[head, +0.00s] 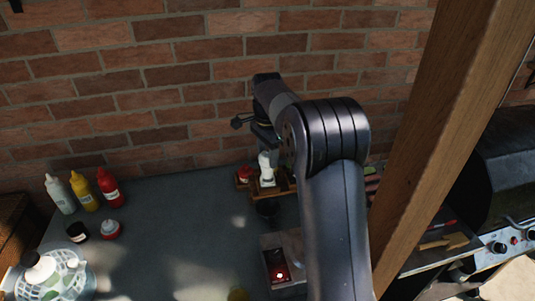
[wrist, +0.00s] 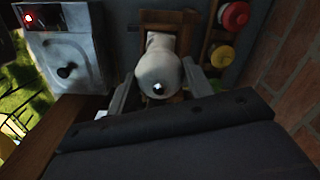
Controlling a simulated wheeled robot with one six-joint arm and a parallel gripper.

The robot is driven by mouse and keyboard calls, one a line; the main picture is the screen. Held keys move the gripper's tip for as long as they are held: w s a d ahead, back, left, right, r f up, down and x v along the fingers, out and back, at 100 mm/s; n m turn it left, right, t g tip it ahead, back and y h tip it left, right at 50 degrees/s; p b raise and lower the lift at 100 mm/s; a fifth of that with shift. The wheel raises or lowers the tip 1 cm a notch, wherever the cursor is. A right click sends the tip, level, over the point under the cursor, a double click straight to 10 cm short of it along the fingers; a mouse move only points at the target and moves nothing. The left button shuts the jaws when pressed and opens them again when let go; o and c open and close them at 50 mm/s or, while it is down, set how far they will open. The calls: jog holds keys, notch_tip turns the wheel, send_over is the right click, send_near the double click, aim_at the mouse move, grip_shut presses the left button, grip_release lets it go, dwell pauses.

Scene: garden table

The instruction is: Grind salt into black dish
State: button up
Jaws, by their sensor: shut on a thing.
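The white salt grinder (head: 266,168) is upright at the wooden rack (head: 243,184) near the brick wall. It also shows in the wrist view (wrist: 157,70), between my two fingers. My gripper (wrist: 158,92) is shut on the grinder; in the head view my arm partly hides it. Whether the grinder's base touches the rack I cannot tell. A small black dish (head: 267,209) is on the table just in front of the rack. I cannot make it out surely in the wrist view.
A red-lidded jar (head: 245,174) stands beside the grinder. Sauce bottles (head: 84,191) and a white basket (head: 55,275) are at the left. A pale board with a dark red device (head: 277,266) lies in front. A wooden post (head: 450,110) rises at the right.

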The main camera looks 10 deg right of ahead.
jog(key=m, duration=1.1)
jog(key=n, duration=1.4)
